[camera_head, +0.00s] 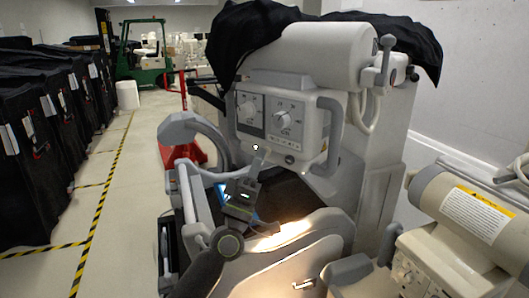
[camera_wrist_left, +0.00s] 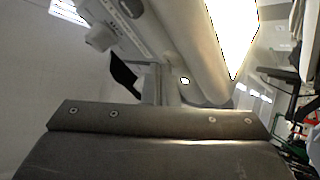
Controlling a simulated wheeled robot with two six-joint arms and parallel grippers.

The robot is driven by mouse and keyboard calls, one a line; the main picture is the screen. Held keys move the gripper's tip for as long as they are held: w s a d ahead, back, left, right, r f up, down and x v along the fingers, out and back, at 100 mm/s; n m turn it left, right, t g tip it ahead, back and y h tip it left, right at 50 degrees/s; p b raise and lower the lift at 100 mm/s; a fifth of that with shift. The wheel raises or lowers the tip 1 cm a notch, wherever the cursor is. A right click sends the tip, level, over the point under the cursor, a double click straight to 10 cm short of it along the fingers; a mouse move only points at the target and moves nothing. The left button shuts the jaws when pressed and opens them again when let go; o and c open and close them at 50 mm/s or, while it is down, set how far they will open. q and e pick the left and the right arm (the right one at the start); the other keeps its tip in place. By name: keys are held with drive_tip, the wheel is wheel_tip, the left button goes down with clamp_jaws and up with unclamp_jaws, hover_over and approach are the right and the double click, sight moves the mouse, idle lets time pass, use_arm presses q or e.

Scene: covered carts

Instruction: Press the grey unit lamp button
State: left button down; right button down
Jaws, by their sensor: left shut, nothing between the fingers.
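The grey unit (camera_head: 352,150) stands in the middle of the head view. In the left wrist view, a dark plate hides the fingertips. My right gripper is not in view.
A grey side handle (camera_head: 332,130) sticks out right of the panel. A beige unit (camera_head: 462,225) stands close on the right. Black-covered carts (camera_head: 40,150) line the left, with clear floor (camera_head: 125,200) beside them. A green forklift (camera_head: 140,60) is behind.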

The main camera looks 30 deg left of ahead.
use_arm(q)
drive_tip(key=shift+s, duration=0.1)
drive_tip(key=shift+s+a+p, duration=0.15)
drive_tip(key=shift+s+p, duration=0.15)
drive_tip(key=shift+s, duration=0.4)
drive_tip(key=s+p, duration=0.1)
drive_tip(key=s, duration=0.1)
drive_tip(key=s+a, duration=0.1)
drive_tip(key=s, duration=0.1)
drive_tip(key=shift+s+p, duration=0.4)
idle(0.5)
